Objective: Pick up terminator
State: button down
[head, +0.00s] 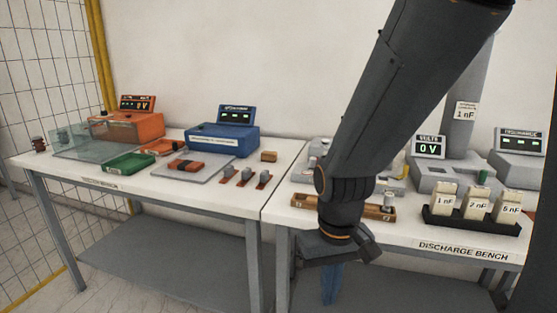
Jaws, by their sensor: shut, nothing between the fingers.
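My gripper (329,290) hangs low in front of the right-hand bench, below its tabletop edge. Its blue fingers are close together with nothing seen between them. I cannot tell for sure which object is the terminator. A small grey cylinder (388,202) stands at the right end of a wooden tray (375,210) on the discharge bench, just right of my wrist. Several small grey pieces on brown bases (247,176) sit at the front right of the left-hand bench.
A black rack (470,222) holds capacitors marked 1, 2 and 5 nF at the right. Voltage meter (429,147) stands behind. The left bench bears a blue device (222,140), orange device (130,126), green tray (130,163) and clear box (90,142). A mesh fence (45,65) is at left.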

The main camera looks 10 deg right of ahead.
aim_at(312, 161)
jog(key=u, duration=1.7)
jog(key=i, duration=1.05)
jog(key=z, duration=1.65)
